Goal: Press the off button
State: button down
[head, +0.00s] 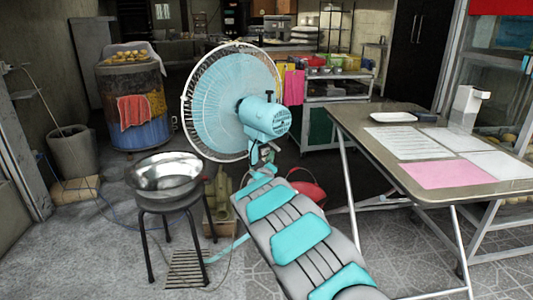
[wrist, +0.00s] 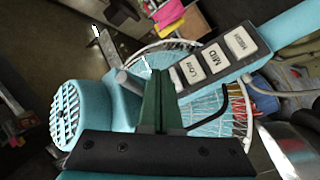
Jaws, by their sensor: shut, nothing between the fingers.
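A light-blue fan (head: 232,98) with a white wire guard stands in the middle of the head view, its motor housing (head: 264,118) facing me. In the wrist view, the fan's dark button panel (wrist: 246,40) slants up to the right, with white buttons marked LOW (wrist: 190,70), MID (wrist: 214,57) and HIGH (wrist: 237,43). My gripper (wrist: 160,74) is shut and empty, its dark green fingers overlapping the panel's lower left end. No off button shows clearly; that end is hidden behind the fingers. I cannot tell whether the fingertips touch the panel.
A metal bowl (head: 165,176) on a black stool stands left of the fan. A table (head: 372,120) with papers stands to the right. A barrel (head: 133,100) stands at the back left.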

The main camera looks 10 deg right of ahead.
jog(key=shift+w, duration=0.1)
jog(key=shift+w+a, duration=0.2)
jog(key=shift+w, duration=0.1)
jog(key=shift+w+a, duration=0.2)
jog(key=shift+w, duration=0.1)
dwell(0.9)
dwell(0.3)
jog(key=shift+s+d+b, duration=0.4)
jog(key=shift+s, duration=0.3)
jog(key=s+d+b, duration=0.1)
jog(key=s, duration=0.1)
jog(key=s+d+b, duration=0.1)
jog(key=s+b, duration=0.1)
jog(key=shift+s+d, duration=0.2)
